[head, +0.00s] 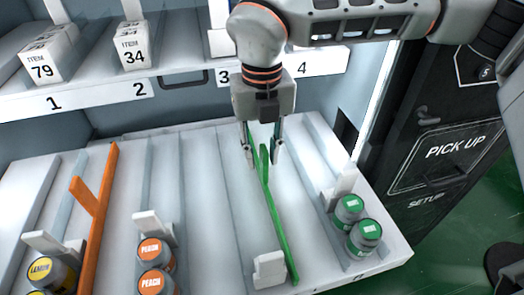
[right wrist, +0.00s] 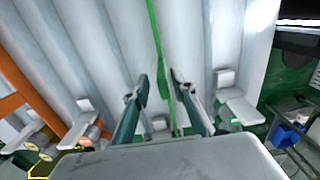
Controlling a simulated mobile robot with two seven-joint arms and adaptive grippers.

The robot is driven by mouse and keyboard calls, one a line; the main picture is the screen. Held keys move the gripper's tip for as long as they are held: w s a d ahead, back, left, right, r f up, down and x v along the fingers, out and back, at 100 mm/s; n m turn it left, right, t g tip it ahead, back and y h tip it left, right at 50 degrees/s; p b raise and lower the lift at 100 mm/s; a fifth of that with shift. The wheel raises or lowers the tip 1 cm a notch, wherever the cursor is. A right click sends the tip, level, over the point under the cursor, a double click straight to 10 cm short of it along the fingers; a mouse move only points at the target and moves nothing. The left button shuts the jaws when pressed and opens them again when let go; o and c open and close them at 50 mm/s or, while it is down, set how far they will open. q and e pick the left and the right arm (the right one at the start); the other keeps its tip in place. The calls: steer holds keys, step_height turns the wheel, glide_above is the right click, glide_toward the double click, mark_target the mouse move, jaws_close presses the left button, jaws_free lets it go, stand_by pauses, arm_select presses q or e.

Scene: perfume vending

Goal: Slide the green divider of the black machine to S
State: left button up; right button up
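The green divider (head: 278,228) is a long thin strip with a raised tab, running front to back across the lower white shelf (head: 205,190). My right gripper (head: 262,158) points down over its rear part. Its two fingers are apart, one on each side of the divider's tab, and I cannot tell whether they touch it. In the right wrist view the green divider (right wrist: 157,45) passes between the open fingers (right wrist: 160,88). The black machine (head: 440,165) at the right bears the words PICK UP and SETUP. No S mark is legible on the shelf. My left gripper is out of view.
An orange divider (head: 97,215) stands at the left. Mint-green capped jars (head: 364,237) are at the front right, peach jars (head: 157,250) at front centre, and a yellow-capped jar (head: 48,272) at front left. An upper shelf (head: 100,92) holds white item boxes. The lane left of the green divider is clear.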

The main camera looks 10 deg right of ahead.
step_height(320, 180, up, 12)
stand_by(0.5)
